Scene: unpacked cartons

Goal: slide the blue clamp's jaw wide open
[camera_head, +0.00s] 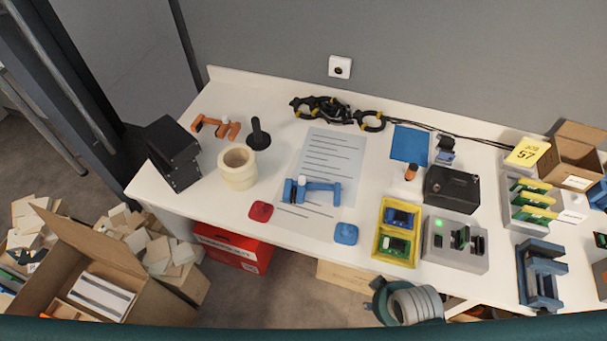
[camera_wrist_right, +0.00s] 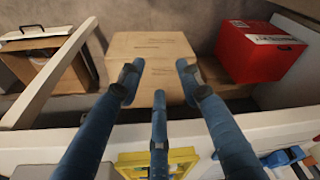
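The blue clamp (camera_head: 318,187) lies on a printed sheet (camera_head: 335,150) near the front middle of the white table, in the head view. Its bar runs left to right, with blue blocks near the ends; I cannot tell exactly how far apart its jaws are. Part of it also seems to show at the lower right of the right wrist view (camera_wrist_right: 285,157). My right gripper (camera_wrist_right: 160,83) shows in the right wrist view with its blue fingers spread and nothing between them. It is apart from the clamp. My left gripper is in neither view.
A red pad (camera_head: 261,211) and a blue pad (camera_head: 346,233) flank the clamp's front. A yellow tray (camera_head: 381,247) with boards and a grey fixture (camera_head: 432,250) stand to the right. Tape rolls (camera_head: 238,168) and an orange clamp (camera_head: 215,127) are left. A blue vise (camera_head: 540,275) stands far right.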

